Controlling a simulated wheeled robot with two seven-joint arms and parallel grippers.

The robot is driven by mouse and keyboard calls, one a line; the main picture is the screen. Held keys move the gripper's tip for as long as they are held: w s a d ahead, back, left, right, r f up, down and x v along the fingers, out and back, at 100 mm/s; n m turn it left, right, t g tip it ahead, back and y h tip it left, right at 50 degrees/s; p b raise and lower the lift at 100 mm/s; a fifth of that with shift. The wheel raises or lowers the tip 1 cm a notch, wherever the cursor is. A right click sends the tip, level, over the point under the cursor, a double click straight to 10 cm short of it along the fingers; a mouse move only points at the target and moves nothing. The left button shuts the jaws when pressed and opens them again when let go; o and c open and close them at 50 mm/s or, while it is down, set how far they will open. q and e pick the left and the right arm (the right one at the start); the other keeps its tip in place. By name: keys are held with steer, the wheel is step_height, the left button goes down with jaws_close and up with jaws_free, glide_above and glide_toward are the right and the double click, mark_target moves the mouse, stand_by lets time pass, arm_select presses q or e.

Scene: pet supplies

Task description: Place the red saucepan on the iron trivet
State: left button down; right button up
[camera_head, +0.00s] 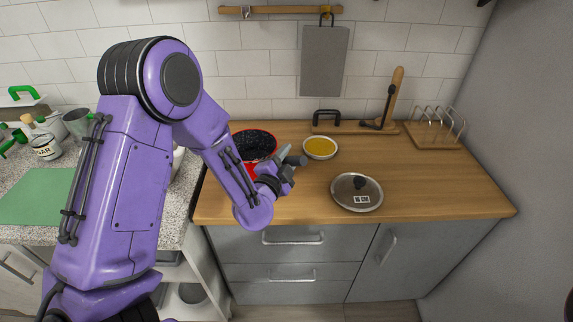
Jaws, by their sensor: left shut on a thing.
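The red saucepan (262,168) is on the left part of the wooden counter, partly hidden behind my left arm. Its inside looks dark and speckled. My left gripper (290,158) is at the right side of the saucepan and shut on it, seemingly at the handle, though the grip itself is small and mostly covered by the gripper. I cannot tell whether the saucepan touches the counter. I cannot make out the iron trivet clearly in this view. My right gripper is not in view.
A bowl of yellow contents (320,147) stands just right of my gripper. The counter's right front is clear.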

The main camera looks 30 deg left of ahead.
arm_select(q)
steer(key=f, duration=0.4)
steer(key=shift+a, duration=0.2)
steer(key=c, duration=0.8)
jaws_free()
